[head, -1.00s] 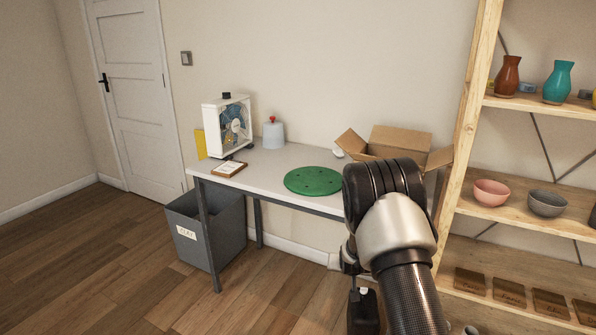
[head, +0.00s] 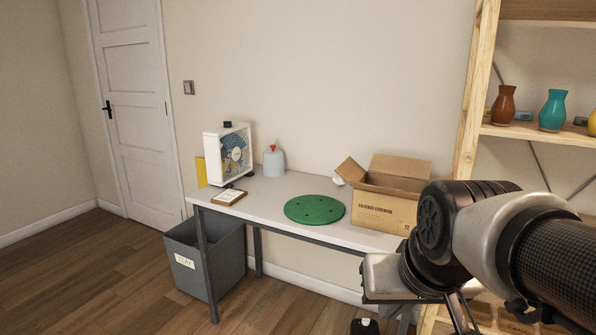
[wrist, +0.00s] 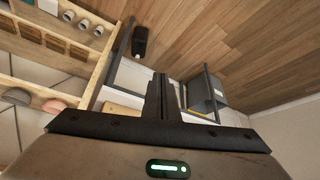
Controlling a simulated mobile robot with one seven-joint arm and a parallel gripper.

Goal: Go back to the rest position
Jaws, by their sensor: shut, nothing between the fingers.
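My gripper (wrist: 164,97) shows in the wrist view with its two fingers together and nothing between them. In that view it points past the table's end, with the floor beyond and the shelf on the left. In the head view my arm fills the lower right, in front of the shelf and the table's right end. The gripper's fingers cannot be made out clearly there.
A grey table (head: 262,196) bears a green round disc (head: 314,209), an open cardboard box (head: 385,208), a fan (head: 228,154) and a clipboard (head: 229,197). A grey bin (head: 208,262) stands below. A wooden shelf (head: 466,130) with vases is at right. The floor at left is clear.

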